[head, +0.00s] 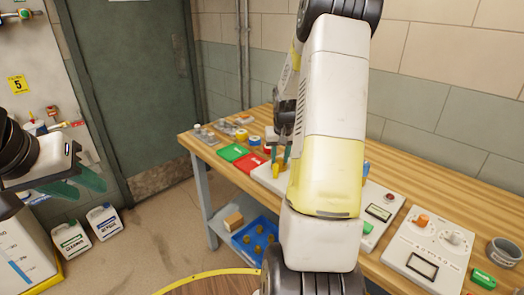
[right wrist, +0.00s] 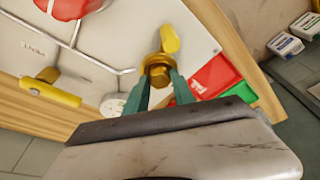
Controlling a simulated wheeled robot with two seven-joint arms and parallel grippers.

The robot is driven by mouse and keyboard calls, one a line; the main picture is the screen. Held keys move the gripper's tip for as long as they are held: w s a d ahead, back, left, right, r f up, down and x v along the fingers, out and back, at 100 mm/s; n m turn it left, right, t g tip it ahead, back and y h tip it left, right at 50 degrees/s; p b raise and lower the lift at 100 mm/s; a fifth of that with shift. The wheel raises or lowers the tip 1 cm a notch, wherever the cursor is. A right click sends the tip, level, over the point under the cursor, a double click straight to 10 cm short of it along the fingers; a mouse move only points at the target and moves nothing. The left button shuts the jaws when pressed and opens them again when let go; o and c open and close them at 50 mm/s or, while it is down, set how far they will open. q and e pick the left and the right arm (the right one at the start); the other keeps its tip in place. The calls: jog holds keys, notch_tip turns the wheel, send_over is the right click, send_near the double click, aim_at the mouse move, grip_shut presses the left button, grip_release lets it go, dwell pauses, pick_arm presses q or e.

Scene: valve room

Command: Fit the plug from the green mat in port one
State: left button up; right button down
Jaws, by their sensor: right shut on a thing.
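My right gripper (head: 279,155) reaches down over the white panel (head: 264,174) on the bench, and its arm hides much of that panel. In the right wrist view its teal fingers (right wrist: 160,88) are shut on a brass hex plug (right wrist: 157,72), held at the panel's face. I cannot tell whether the plug is seated in a port. A yellow handle (right wrist: 170,38) shows just beyond it. The green mat (head: 233,152) looks bare, beside the red mat (head: 250,163). My left gripper (head: 78,184) is open and empty, away from the bench.
Small jars and rolls (head: 242,134) stand at the bench's far end. A yellow valve lever (right wrist: 50,92) and a red wheel (right wrist: 72,6) are on the panel. A control box with knobs (head: 430,250) and a grey cup (head: 503,251) lie right. A blue crate (head: 245,250) sits below.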

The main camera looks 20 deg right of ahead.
jog(key=c, duration=1)
grip_release()
jog(key=shift+r, duration=4.05)
